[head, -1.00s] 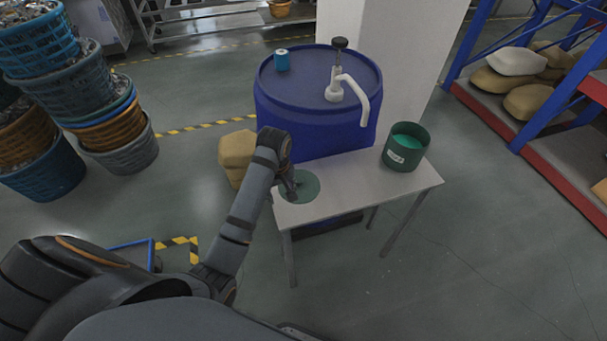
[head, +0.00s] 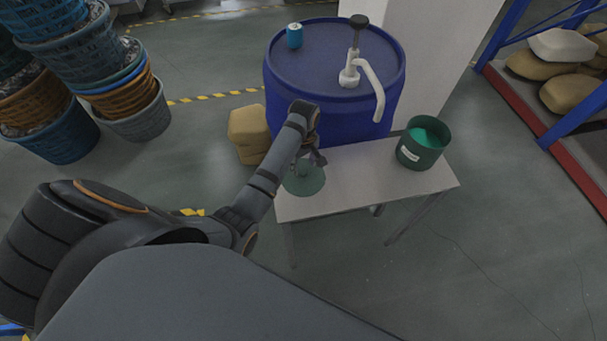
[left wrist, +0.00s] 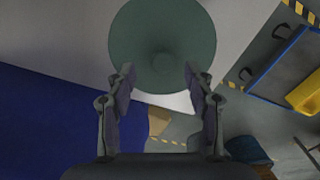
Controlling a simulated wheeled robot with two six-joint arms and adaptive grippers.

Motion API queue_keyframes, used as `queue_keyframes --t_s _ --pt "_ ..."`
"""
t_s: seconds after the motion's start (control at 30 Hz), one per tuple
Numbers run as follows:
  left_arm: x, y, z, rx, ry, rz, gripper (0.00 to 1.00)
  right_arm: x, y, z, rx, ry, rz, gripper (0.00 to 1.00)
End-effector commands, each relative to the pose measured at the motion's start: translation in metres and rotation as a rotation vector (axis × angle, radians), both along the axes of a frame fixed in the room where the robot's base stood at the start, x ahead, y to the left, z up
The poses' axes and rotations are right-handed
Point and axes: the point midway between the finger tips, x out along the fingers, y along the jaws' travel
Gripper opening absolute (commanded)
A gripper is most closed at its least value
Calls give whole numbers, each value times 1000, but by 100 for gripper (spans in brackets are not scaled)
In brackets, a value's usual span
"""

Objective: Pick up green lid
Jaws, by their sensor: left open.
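The green lid (head: 304,184) lies flat on the left end of the table, a round disc with a small knob. In the left wrist view the lid (left wrist: 162,40) is at the top, with its knob between and just beyond the fingertips. My left gripper (head: 311,163) is over the lid's far side, and partly covers it in the head view. In the left wrist view the left gripper (left wrist: 160,80) is open and empty, its two fingers apart. My right gripper does not show.
A light table (head: 365,180) carries the lid and a green tub (head: 422,146) with bright green contents at its right end. A blue drum (head: 330,75) with a white pump (head: 367,75) stands right behind. Yellowish blocks (head: 247,132) stand to the left. The table's middle is clear.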

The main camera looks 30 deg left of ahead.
Motion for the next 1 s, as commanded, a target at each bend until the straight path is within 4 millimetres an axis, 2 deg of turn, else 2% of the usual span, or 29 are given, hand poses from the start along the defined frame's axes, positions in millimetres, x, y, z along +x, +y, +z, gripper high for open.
queue_keyframes --t_s 0.03,0.1,0.2,0.33,0.43,0.83,1.0 --pt "-2 1 -6 0 6 0 53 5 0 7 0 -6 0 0" --pt "-2 1 -20 0 4 0 53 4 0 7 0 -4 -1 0" --pt "-2 1 -30 0 1 0 53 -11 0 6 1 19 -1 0" --pt "-2 1 -34 0 1 0 53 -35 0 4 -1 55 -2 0" --pt "-2 1 -34 0 0 0 53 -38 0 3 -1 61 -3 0" --pt "-1 1 -33 0 0 0 0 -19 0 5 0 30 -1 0" --pt "-1 1 -33 0 0 0 0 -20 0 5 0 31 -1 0"
